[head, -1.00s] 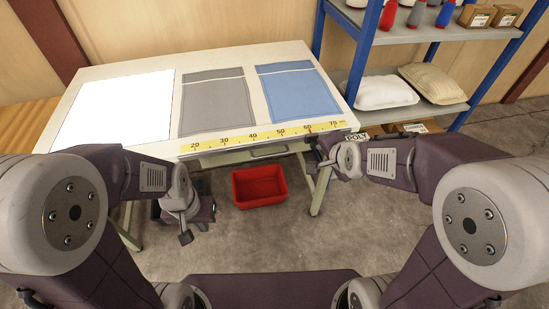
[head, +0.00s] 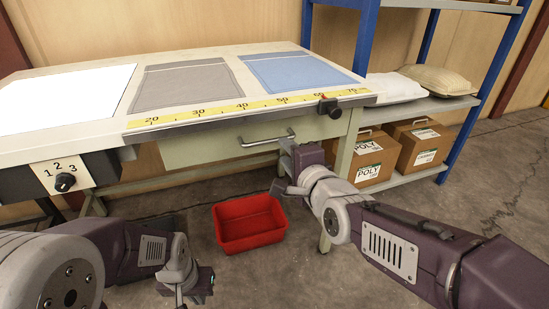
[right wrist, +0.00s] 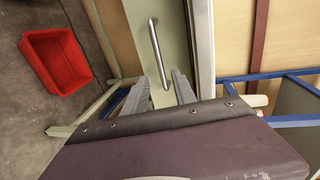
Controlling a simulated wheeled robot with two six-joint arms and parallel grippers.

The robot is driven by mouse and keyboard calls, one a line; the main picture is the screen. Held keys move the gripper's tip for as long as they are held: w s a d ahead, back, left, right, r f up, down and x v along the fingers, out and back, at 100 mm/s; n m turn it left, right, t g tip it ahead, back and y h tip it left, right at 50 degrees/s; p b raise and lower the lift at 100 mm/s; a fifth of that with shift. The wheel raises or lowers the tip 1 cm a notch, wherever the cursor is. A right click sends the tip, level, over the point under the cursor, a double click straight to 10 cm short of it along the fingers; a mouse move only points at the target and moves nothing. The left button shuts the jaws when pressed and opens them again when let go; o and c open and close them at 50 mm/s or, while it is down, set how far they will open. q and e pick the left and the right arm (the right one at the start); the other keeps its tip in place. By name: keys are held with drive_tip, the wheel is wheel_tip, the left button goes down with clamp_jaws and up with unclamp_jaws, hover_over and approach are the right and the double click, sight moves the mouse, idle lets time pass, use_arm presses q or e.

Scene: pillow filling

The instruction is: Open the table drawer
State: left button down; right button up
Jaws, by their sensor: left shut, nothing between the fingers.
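The table drawer (head: 215,141) has a pale green front under the table top and looks closed. Its metal bar handle (head: 266,140) shows on the front, and the handle (right wrist: 156,50) also shows in the right wrist view. My right gripper (head: 286,147) is at the right end of the handle in the head view. In the right wrist view my right gripper (right wrist: 157,84) has its fingers apart, with the handle's near end between them in the picture; contact is not clear. My left gripper (head: 181,294) is low at the left, shut and empty, away from the drawer.
A red bin (head: 249,222) stands on the floor below the drawer. A switch box (head: 62,176) hangs at the table's left. A blue-framed shelf (head: 435,104) with cartons (head: 372,157) stands at the right. Grey and blue cloth pieces lie on the table.

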sight(275, 141)
drive_tip(key=b+x, duration=0.3)
drive_tip(key=x, duration=0.6)
drive_tip(key=shift+r, duration=0.1)
clamp_jaws()
idle(1.1)
